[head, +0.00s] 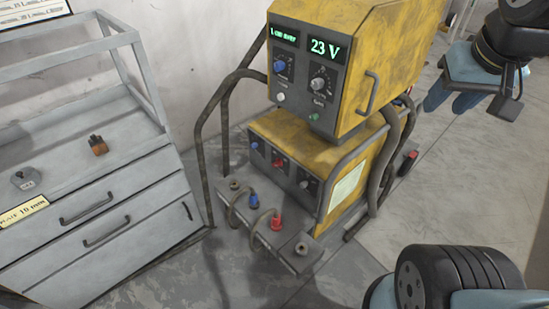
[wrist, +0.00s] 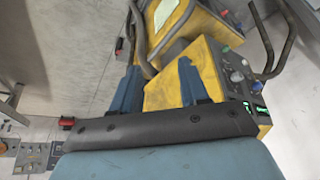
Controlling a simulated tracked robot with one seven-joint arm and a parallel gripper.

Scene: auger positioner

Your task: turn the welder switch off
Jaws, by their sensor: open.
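The welder (head: 380,50) is a worn yellow machine on a trolley, with a lit upper panel reading 23 V. Its lower box (head: 335,145) has a blue knob, a red switch-like control (head: 278,161) and a dark knob; which control is the power switch, and its setting, I cannot tell. My gripper (head: 446,110) is at the right of the head view, beside the welder's rear right side and apart from the panel. Its blue fingers (wrist: 157,64) are spread and empty.
Bent tubular handles (head: 385,150) surround the welder. Blue and red cable plugs (head: 277,222) sit at its front ledge. A grey drawer bench (head: 110,215) stands left with small items on top. The floor (head: 470,190) right of the welder is clear.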

